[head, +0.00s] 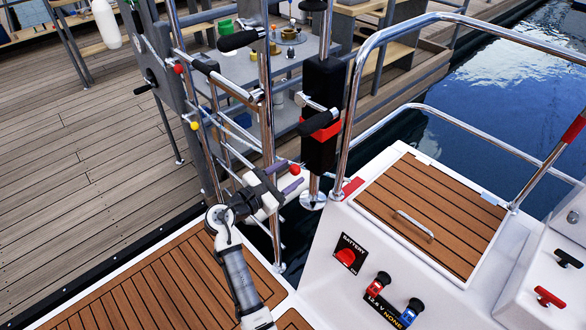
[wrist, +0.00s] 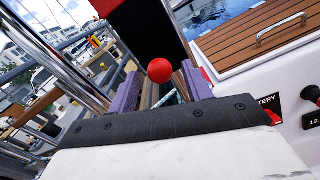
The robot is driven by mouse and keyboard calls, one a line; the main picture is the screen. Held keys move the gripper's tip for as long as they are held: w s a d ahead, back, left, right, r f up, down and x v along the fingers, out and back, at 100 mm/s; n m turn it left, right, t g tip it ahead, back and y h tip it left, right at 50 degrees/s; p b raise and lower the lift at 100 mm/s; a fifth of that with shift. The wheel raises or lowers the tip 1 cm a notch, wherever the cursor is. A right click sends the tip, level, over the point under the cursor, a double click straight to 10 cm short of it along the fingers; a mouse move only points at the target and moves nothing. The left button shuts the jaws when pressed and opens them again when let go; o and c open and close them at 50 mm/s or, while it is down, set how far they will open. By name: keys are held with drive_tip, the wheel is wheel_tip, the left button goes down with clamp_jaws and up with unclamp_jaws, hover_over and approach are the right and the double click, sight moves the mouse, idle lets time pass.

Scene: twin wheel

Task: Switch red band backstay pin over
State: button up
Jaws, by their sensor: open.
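A black upright housing (head: 320,85) with a red band (head: 328,132) around it is on a chrome post in the head view. A chrome pin with a black grip (head: 319,123) sticks out of its front. Its black side and some red show at the top of the wrist view (wrist: 142,28). My gripper (head: 286,178) is open, below and left of the band. A red ball (head: 295,170) shows by its fingertips. In the wrist view the ball (wrist: 159,70) appears between the purple fingers, with a pale rod below it. I cannot tell whether a finger touches it.
Chrome rails (head: 350,100) stand close to the housing. A grey post with red and yellow knobs (head: 194,126) is at left. At right are a white console with battery switch (head: 346,257) and a teak hatch (head: 425,215). Water lies beyond.

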drive_tip(key=shift+x, duration=1.15)
clamp_jaws()
